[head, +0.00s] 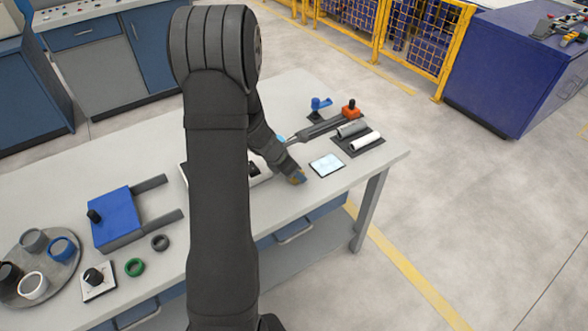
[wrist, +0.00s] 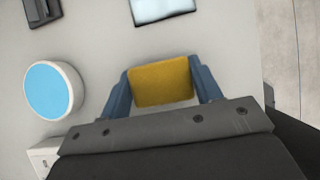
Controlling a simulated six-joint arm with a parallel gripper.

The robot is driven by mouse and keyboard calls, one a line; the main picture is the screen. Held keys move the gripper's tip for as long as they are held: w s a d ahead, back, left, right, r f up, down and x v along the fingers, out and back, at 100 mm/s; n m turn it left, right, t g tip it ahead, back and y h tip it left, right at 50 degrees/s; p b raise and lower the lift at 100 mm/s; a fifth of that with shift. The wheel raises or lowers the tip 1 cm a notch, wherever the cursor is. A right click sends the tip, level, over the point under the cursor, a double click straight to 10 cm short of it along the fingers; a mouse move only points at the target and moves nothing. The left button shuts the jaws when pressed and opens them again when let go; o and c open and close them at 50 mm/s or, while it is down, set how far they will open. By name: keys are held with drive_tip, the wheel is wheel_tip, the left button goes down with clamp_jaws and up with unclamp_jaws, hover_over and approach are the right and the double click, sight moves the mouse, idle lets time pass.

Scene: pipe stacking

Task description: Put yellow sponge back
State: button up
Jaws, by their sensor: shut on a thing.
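The yellow sponge (wrist: 161,82) is a small yellow block between the two blue fingers of my gripper (wrist: 163,85) in the wrist view. My gripper is shut on it, with a finger against each side. I cannot tell whether the sponge touches the table. My dark arm hides part of the table's middle.
A tablet (head: 327,165) lies just right of my gripper. Behind it are a tray with grey and white pipes (head: 366,141) and a tool with an orange end (head: 351,109). A round blue-topped thing (wrist: 54,90) stands left in the wrist view. A blue fixture (head: 118,216) and rings stand left.

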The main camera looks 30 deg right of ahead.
drive_tip(key=shift+f, duration=0.1)
drive_tip(key=o, duration=1)
drive_tip(key=v, duration=1.2)
drive_tip(key=shift+r, duration=0.2)
drive_tip(key=shift+f, duration=0.1)
